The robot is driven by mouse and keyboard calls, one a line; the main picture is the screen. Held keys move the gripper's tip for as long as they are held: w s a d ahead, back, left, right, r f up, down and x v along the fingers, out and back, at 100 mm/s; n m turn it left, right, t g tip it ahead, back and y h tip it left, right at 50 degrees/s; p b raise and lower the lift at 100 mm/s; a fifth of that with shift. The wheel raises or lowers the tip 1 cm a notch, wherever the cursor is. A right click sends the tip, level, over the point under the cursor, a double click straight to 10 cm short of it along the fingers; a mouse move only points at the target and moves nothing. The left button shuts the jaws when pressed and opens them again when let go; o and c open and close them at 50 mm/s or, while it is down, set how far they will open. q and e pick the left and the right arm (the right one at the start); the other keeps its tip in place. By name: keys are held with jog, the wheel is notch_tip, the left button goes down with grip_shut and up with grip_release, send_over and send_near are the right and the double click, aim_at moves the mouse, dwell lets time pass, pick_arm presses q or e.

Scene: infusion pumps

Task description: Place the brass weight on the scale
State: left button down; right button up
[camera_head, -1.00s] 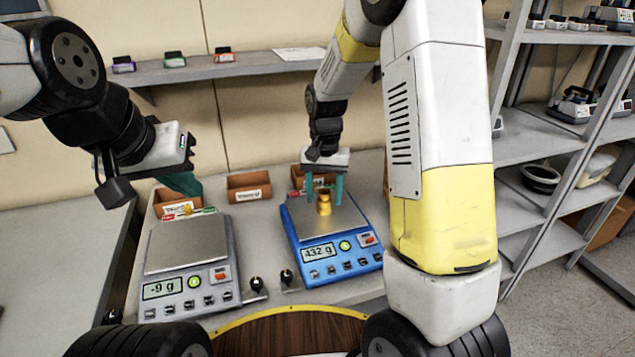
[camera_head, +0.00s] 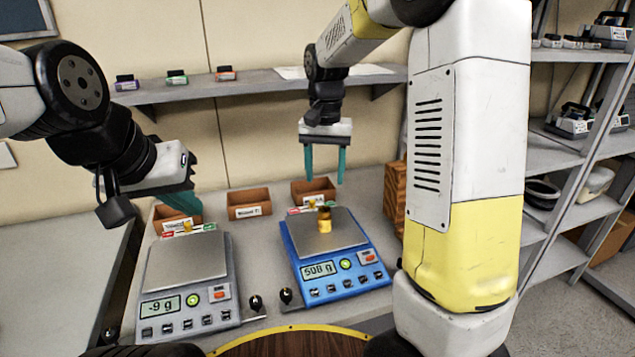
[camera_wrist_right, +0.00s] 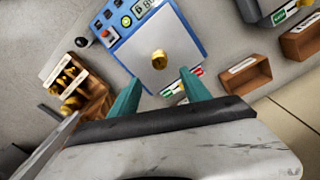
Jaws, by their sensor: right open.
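The brass weight (camera_head: 324,220) stands upright on the pan of the blue scale (camera_head: 309,242), whose display reads about 508 g. The weight also shows on the pan in the right wrist view (camera_wrist_right: 159,60). My right gripper (camera_head: 325,180) is open and empty, raised above and behind the weight, with its teal fingers apart and not touching it. A grey scale (camera_head: 184,262) stands to the left and reads -9 g with an empty pan. My left gripper (camera_head: 182,200) is at the left, above a small brown bin; its fingertips are partly hidden, so its opening is unclear.
Small brown bins (camera_head: 249,203) stand behind the scales. A wooden rack (camera_wrist_right: 84,84) with brass weights stands beside the blue scale. A wall shelf (camera_head: 240,87) runs behind, and grey shelving (camera_head: 560,150) stands at the right.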

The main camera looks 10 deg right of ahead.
jog(key=s+d+r+n+t+y, duration=0.1)
jog(key=s+d+r+t, duration=0.1)
jog(key=s, duration=0.8)
jog(key=s+d+r+n+t+y, duration=0.1)
jog(key=s+r+t, duration=0.3)
jog(key=s, duration=0.7)
jog(key=shift+d+r+n, duration=0.5)
jog(key=shift+r+n, duration=0.3)
